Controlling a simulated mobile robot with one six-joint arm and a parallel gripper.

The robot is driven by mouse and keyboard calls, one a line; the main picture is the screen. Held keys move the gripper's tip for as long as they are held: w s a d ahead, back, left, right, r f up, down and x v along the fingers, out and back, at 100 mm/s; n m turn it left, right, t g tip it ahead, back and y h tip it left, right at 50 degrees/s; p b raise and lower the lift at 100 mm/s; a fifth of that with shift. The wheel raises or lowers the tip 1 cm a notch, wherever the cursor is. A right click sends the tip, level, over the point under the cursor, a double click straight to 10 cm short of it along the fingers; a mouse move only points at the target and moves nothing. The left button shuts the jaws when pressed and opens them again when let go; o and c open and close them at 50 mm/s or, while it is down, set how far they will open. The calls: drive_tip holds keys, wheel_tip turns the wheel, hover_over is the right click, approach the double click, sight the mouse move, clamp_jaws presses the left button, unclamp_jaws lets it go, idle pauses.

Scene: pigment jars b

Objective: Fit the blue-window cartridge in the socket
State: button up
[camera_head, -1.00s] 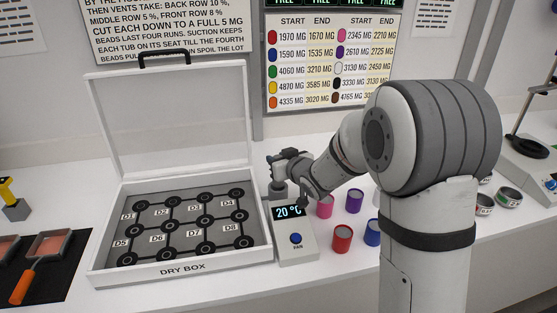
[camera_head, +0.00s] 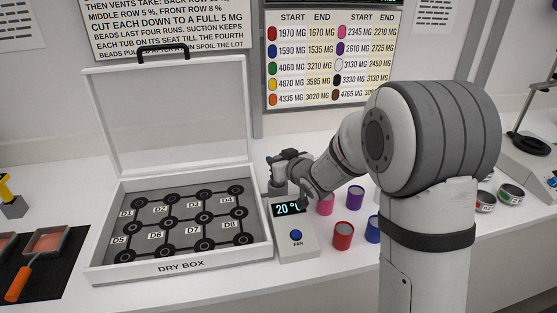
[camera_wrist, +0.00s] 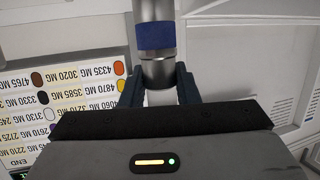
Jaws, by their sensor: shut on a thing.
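In the wrist view my gripper (camera_wrist: 158,95) is shut on a grey metal cartridge (camera_wrist: 157,73) with a blue band, the blue window (camera_wrist: 155,36). The cartridge's top runs out of the picture. In the head view my gripper (camera_head: 274,166) is above the back of the fan unit (camera_head: 300,251), just right of the dry box. A short grey cylinder (camera_head: 277,189) shows right below the gripper; I cannot tell whether it is the socket or part of the cartridge. Whether the cartridge touches the socket is hidden.
The open dry box (camera_head: 182,267) stands left of the fan unit. Pink (camera_head: 324,205), purple (camera_head: 355,195), red (camera_head: 342,235) and blue (camera_head: 373,229) jars stand to the right, close under my arm. A pan with an orange handle (camera_head: 18,284) lies far left.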

drive_tip(key=shift+f+b, duration=0.45)
drive_tip(key=shift+f, duration=0.15)
drive_tip(key=o, duration=1.1)
drive_tip(key=shift+s, duration=0.1)
drive_tip(key=v, duration=0.7)
drive_tip(key=shift+s+d+r, duration=0.1)
drive_tip(key=shift+s+d, duration=0.1)
drive_tip(key=shift+s, duration=0.05)
